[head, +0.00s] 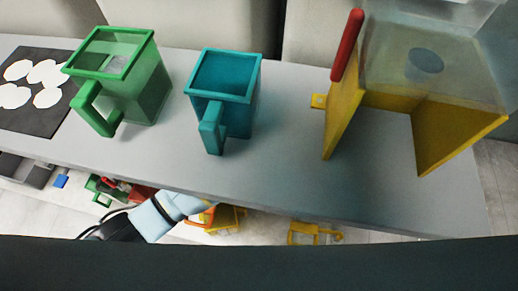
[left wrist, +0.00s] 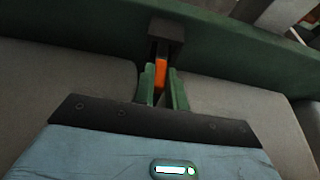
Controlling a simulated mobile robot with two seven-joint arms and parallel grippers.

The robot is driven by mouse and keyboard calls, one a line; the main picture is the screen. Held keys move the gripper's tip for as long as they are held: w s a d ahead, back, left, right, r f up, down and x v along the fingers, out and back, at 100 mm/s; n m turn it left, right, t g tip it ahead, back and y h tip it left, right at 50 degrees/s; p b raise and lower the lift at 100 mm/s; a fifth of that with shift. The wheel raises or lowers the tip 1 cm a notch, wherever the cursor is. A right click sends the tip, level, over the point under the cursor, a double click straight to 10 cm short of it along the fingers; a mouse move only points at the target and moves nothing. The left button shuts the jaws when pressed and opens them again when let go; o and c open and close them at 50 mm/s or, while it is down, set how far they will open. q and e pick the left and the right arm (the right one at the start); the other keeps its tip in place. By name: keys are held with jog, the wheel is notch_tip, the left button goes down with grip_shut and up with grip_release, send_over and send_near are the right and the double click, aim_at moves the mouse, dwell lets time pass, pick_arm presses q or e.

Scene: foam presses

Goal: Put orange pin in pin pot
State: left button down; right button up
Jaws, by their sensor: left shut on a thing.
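In the left wrist view my left gripper (left wrist: 164,88) has its green fingers shut on an orange pin (left wrist: 161,73). The pin's far end meets a dark block (left wrist: 165,30) in front of a dark green surface; I cannot tell whether the pin is inside it or only in front of it. In the head view my light-blue left arm shows below the table's front edge, and its fingers are not clearly seen. I cannot tell which thing is the pin pot. My right gripper is in neither view.
A green handled container (head: 150,88) and a teal one (head: 243,112) stand on the grey table (head: 290,178). A yellow press (head: 455,133) with a red handle (head: 347,45) stands at right. A dark mat (head: 28,115) with white discs lies at left. Several small items lie below the table.

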pick_arm(q)
jog(key=shift+f, duration=0.1)
jog(key=c, duration=1.4)
grip_release()
jog(key=shift+c, duration=0.2)
jog(key=p+v, duration=0.1)
jog(key=v, duration=0.2)
jog(key=shift+w+d, duration=0.1)
jog(key=s+a+p, duration=0.2)
jog(key=s, duration=1)
jog(key=shift+a, duration=0.3)
jog(key=s+f+h, duration=0.2)
jog(key=s+f, duration=0.2)
jog(key=s, duration=0.3)
jog(key=s+a+f+t+y, duration=0.1)
jog(key=s+a+f+t, duration=0.1)
jog(key=s+a, duration=1.5)
jog(key=s+f, duration=0.1)
jog(key=s, duration=0.2)
jog(key=shift+s+n, duration=0.2)
jog(key=shift+n, duration=0.1)
